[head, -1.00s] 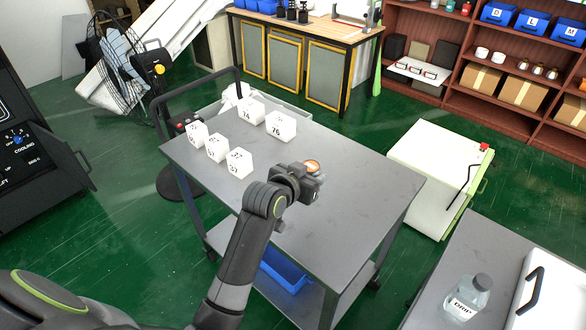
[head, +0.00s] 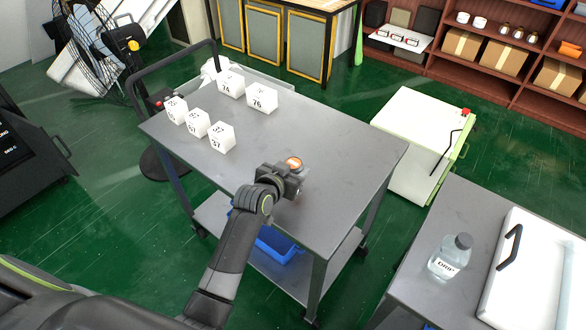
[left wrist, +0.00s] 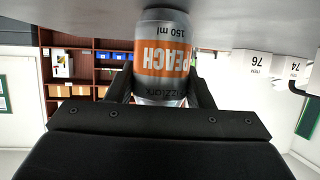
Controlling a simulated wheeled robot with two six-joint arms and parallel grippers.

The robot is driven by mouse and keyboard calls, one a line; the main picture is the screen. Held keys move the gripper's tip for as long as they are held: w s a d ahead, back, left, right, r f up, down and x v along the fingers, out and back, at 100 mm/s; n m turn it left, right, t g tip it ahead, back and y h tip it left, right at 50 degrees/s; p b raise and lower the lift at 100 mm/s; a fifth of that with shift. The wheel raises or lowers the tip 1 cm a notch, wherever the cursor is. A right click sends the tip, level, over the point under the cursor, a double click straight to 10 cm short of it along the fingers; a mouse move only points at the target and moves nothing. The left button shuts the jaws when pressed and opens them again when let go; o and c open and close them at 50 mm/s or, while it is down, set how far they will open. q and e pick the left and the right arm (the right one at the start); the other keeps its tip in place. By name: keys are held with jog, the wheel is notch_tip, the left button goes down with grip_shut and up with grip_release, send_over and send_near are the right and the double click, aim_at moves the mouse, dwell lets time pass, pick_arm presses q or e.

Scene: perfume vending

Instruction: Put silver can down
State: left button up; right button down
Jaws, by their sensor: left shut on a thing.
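A silver can (left wrist: 162,92) with an orange band marked "PEACH 150 ml" shows in the left wrist view, which is upside down. My left gripper (head: 292,176) is shut on the can, with one finger on each side in the left wrist view (left wrist: 160,90). The can looks upright. Its base is at or very close to the cart surface (left wrist: 90,15); I cannot tell if it touches. My right gripper is not in view.
Several white numbered blocks (head: 222,137) stand at the cart's far left. The cart top to the right of the can is clear. A second grey table (head: 470,205) at right holds a clear bottle (head: 450,258) and a white case (head: 535,275). A blue bin (head: 275,243) sits below.

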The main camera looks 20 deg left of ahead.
pick_arm(q)
jog(key=o, duration=1.1)
jog(key=shift+r, duration=0.15)
jog(key=v, duration=1.2)
